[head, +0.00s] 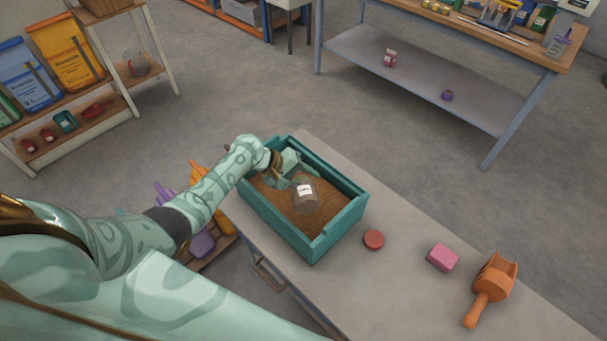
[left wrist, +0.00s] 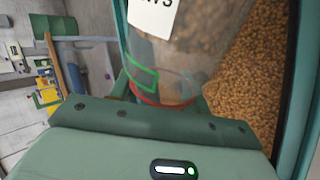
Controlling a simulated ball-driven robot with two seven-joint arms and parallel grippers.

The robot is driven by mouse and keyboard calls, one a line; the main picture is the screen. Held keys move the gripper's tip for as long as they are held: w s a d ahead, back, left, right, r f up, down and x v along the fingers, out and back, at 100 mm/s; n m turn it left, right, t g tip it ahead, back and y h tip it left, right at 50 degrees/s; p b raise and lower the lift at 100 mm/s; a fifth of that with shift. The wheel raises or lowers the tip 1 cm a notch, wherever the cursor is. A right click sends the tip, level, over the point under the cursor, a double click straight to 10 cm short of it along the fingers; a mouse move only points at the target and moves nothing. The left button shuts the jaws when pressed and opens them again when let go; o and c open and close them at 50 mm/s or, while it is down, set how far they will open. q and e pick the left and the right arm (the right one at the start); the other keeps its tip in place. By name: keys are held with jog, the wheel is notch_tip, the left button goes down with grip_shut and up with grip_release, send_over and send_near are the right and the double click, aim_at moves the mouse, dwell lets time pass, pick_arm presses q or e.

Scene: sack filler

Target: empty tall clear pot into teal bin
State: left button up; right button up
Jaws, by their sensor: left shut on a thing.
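The teal bin (head: 333,232) stands on the grey table and holds a bed of brown granules (head: 318,217). The tall clear pot (head: 307,201), with a white label, is tilted inside the bin's outline, over the granules. My left gripper (head: 289,174) is shut on the pot near one end. In the left wrist view the pot (left wrist: 205,50) lies between my fingers, with a reddish ring at its near end. Brown grains show in or through its clear wall; I cannot tell which. The bin wall (left wrist: 298,100) shows at the right there. My right gripper is not in view.
On the grey table (head: 405,300), right of the bin, lie a red round lid (head: 373,239), a pink block (head: 442,257) and an orange scoop (head: 492,283). A workbench (head: 440,85) stands at the back right and a shelf with bags (head: 62,52) at the left.

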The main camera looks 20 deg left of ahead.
pick_arm(q)
jog(key=shift+w+a+r+n+g+h+b, duration=0.2)
jog(key=shift+w+n+g+h+b, duration=0.1)
jog(key=shift+w+n+g+h, duration=0.15)
jog(key=shift+f+n+g+h+b, duration=0.2)
jog(key=shift+n+g+h+b, duration=0.35)
jog(key=shift+g+b, duration=0.4)
jog(key=shift+r+n+g+h+b, duration=0.1)
jog(key=shift+n+g+h+b, duration=0.3)
jog(key=shift+h+b, duration=0.55)
jog(key=shift+r+b, duration=0.1)
jog(key=shift+b, duration=0.35)
notch_tip(320, 180, up, 4)
jog(key=m+t+y+p, duration=0.1)
jog(key=p, duration=0.3)
jog(key=m+t+y+p, duration=0.1)
jog(key=p, duration=0.4)
jog(key=shift+s+y, duration=0.15)
jog(key=shift+y, duration=0.2)
jog(key=shift+f+t+p, duration=0.25)
jog(key=shift+t+p, duration=0.15)
jog(key=shift+f, duration=0.25)
